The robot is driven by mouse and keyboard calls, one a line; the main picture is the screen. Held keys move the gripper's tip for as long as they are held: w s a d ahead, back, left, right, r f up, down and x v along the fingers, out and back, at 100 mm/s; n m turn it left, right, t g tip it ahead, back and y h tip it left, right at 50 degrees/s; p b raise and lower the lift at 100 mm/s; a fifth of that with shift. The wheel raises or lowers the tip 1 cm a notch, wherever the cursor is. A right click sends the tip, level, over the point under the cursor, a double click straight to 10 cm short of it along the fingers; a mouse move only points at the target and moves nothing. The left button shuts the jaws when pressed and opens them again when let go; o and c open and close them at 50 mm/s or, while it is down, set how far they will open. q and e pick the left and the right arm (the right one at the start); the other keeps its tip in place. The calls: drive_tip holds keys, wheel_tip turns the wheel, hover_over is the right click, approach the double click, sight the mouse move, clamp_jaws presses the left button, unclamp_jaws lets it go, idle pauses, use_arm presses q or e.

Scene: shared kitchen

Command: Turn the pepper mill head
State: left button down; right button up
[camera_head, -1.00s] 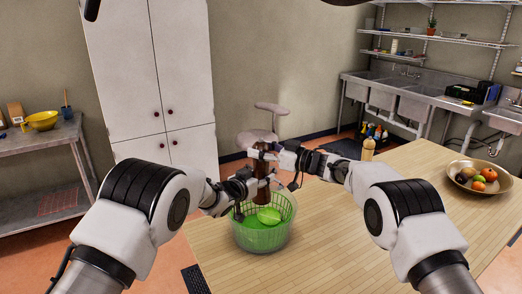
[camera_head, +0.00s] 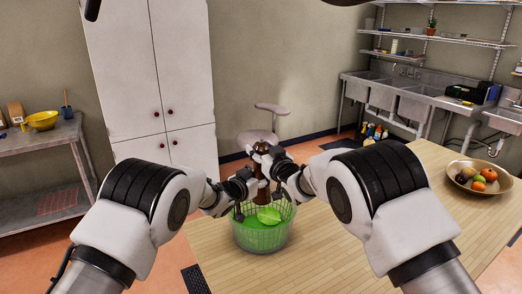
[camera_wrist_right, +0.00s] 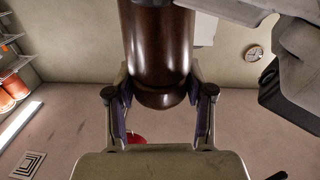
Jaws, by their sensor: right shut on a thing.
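The dark brown pepper mill (camera_head: 263,188) stands upright above the green salad basket (camera_head: 262,238), which holds green leaves. My left gripper (camera_head: 248,186) is at the mill's body from the left and appears shut on it; its fingertips are hard to make out. My right gripper (camera_head: 270,160) is at the mill's upper part, shut on it. In the right wrist view the glossy mill (camera_wrist_right: 157,45) lies between the two fingers of my right gripper (camera_wrist_right: 157,98), its rounded end near them. Part of my left gripper shows at that view's upper right.
The basket stands near the left edge of the wooden table (camera_head: 340,250). A fruit bowl (camera_head: 478,177) sits at the table's right. A stool (camera_head: 257,137) stands behind the mill. The table's middle is bare.

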drive_tip(key=shift+r+m+h, duration=0.1)
drive_tip(key=shift+m+h, duration=0.2)
drive_tip(key=shift+h, duration=0.1)
drive_tip(key=o, duration=1.2)
wheel_tip(320, 180, up, 10)
drive_tip(key=shift+f, duration=0.1)
